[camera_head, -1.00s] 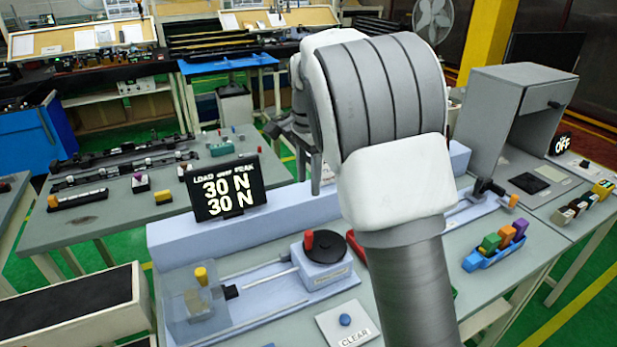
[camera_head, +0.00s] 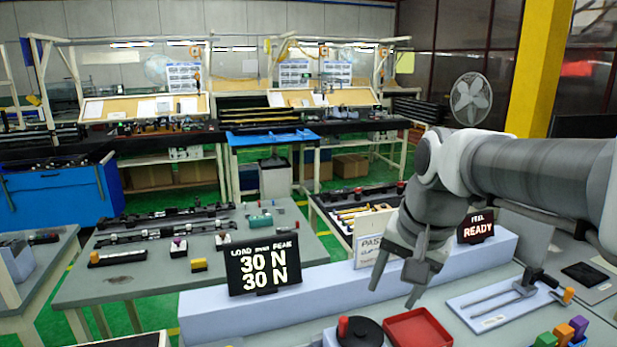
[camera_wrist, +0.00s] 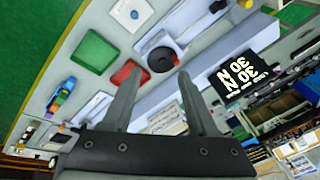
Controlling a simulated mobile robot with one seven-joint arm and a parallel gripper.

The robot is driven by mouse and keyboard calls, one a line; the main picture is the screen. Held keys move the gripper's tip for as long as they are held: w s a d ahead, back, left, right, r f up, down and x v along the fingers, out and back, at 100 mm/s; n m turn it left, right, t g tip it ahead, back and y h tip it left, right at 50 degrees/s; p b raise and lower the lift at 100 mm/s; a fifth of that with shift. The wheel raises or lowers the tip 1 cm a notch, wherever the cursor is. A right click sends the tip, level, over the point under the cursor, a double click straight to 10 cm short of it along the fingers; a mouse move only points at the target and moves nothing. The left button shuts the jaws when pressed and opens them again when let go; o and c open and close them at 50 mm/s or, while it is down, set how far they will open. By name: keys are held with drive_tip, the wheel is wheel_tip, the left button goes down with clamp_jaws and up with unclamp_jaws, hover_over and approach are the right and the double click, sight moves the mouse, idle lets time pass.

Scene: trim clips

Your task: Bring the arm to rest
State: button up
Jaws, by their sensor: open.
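My gripper (camera_head: 394,288) hangs from my arm at the right of the head view, fingers pointing down, above the bench near the light-blue raised block. Its fingers are apart with nothing between them. In the wrist view my gripper (camera_wrist: 157,85) also shows open and empty, with a red tray (camera_wrist: 126,72) and a black round knob (camera_wrist: 162,60) beyond the fingertips. In the head view the red tray (camera_head: 418,329) lies below and to the right of the fingers.
A display reading 30 N (camera_head: 263,264) stands left of my gripper, and a READY display (camera_head: 476,228) to its right. A light-blue block (camera_head: 330,290) runs along the bench.

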drive_tip(key=s+d+f+n+t+h, duration=0.1)
drive_tip(key=s+n, duration=0.4)
drive_tip(key=s, duration=0.7)
wheel_tip(320, 180, down, 2)
drive_tip(key=shift+f+n+t, duration=0.15)
drive_tip(key=shift+n+t, duration=0.25)
drive_tip(key=shift+t, duration=0.3)
